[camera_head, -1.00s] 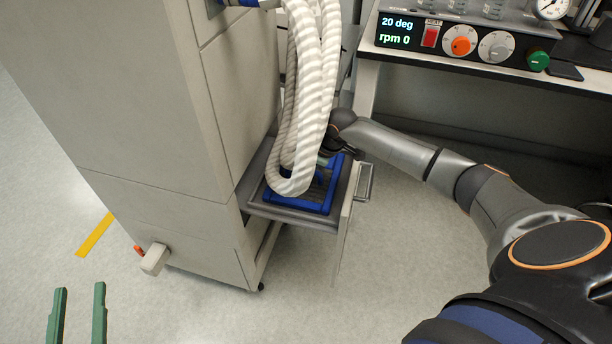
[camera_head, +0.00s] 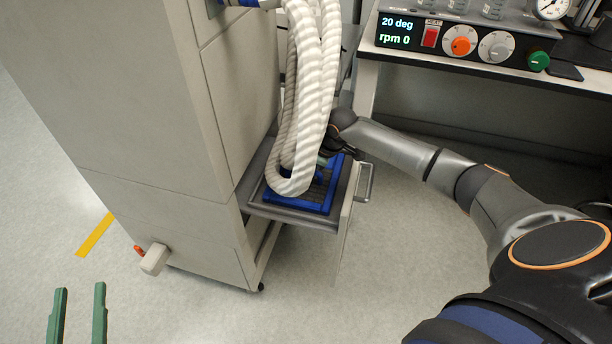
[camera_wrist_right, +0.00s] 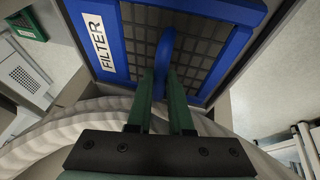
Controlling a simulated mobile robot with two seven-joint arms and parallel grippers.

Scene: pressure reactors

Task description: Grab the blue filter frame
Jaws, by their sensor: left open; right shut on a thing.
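The blue filter frame (camera_head: 322,206) lies in the pulled-out drawer (camera_head: 272,212) of the grey cabinet. White ribbed hoses hide part of it in the head view. In the right wrist view the filter frame (camera_wrist_right: 122,66) shows a dark grid, a white FILTER label (camera_wrist_right: 96,44) and a blue handle (camera_wrist_right: 164,50). My right gripper (camera_wrist_right: 168,84) has its green fingers shut on that handle. In the head view the right gripper is mostly hidden behind the hoses. My left gripper (camera_head: 78,312) is open and empty at the lower left, above the floor.
White ribbed hoses (camera_head: 303,100) hang right over the drawer, close to my right gripper. The cabinet (camera_head: 150,110) stands left of it. The drawer handle (camera_head: 364,182) sticks out on the right. A bench with a control panel (camera_head: 465,42) is at the upper right. Floor in front is clear.

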